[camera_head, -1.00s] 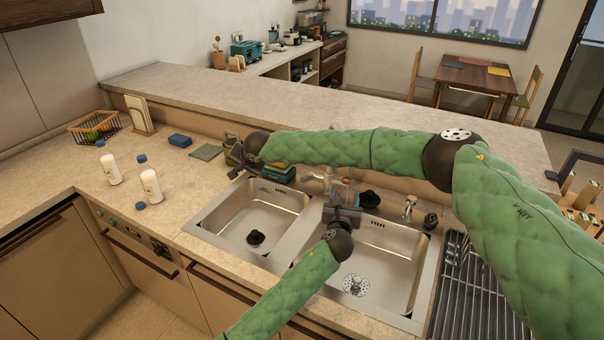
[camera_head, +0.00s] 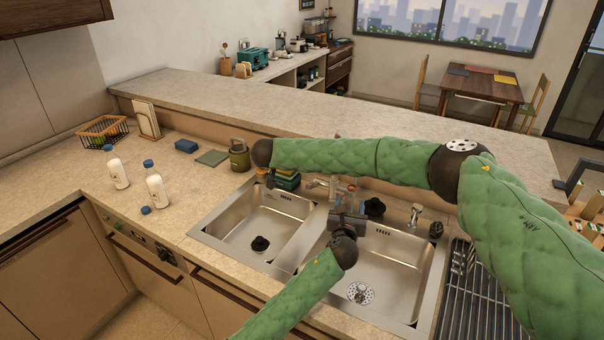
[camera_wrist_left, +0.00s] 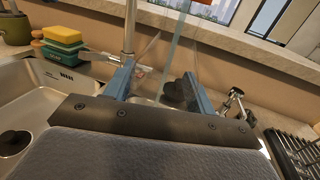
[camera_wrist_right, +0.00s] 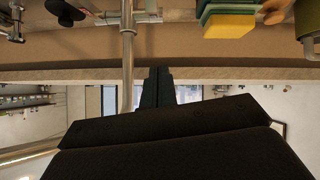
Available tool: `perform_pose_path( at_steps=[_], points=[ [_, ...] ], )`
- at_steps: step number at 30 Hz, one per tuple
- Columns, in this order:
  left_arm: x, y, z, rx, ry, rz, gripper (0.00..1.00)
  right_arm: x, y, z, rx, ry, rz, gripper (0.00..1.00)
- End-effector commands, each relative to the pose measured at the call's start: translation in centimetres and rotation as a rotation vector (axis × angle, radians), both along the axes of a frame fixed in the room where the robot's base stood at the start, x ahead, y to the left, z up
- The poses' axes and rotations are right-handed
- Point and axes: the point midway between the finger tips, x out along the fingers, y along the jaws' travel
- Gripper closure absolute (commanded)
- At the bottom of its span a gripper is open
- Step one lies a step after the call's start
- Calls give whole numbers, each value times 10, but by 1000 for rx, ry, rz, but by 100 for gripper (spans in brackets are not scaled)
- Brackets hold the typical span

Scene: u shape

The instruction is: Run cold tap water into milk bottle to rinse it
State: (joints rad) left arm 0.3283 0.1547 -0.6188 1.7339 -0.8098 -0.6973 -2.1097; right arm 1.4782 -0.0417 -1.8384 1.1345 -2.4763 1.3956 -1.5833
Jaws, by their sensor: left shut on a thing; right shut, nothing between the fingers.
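Two white milk bottles (camera_head: 117,174) (camera_head: 155,188) with blue caps stand on the left counter, and a loose blue cap (camera_head: 146,210) lies in front of them. My left gripper (camera_head: 347,216) is over the right basin near the tap, shut on a clear, see-through thing (camera_head: 346,190), apparently an empty bottle. In the left wrist view a bluish strip runs down between the fingers (camera_wrist_left: 160,90); I cannot tell whether it is water or glass. The tap's metal pipe (camera_wrist_left: 130,30) is just behind. My right gripper (camera_wrist_right: 156,86) is shut and empty beside the tap pipe (camera_wrist_right: 128,60); my wrist hides it in the head view.
The left basin (camera_head: 225,225) holds only a dark drain plug. Sponges (camera_head: 287,178) are stacked behind the sink, with a green pot (camera_head: 239,155) farther left. A second small spout (camera_head: 415,213) stands at the right. A drying rack (camera_head: 465,300) borders the right basin.

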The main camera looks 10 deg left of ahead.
Motion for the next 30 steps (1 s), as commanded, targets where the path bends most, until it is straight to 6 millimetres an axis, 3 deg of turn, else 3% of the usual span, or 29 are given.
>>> perform_pose_path(
  at_steps=[20,30],
  points=[
    [0,0,1,0,-1,0,87,68,-27,-58,3,1,-1,100],
    [0,0,1,0,-1,0,87,54,-28,-87,3,3,3,100]
  ],
)
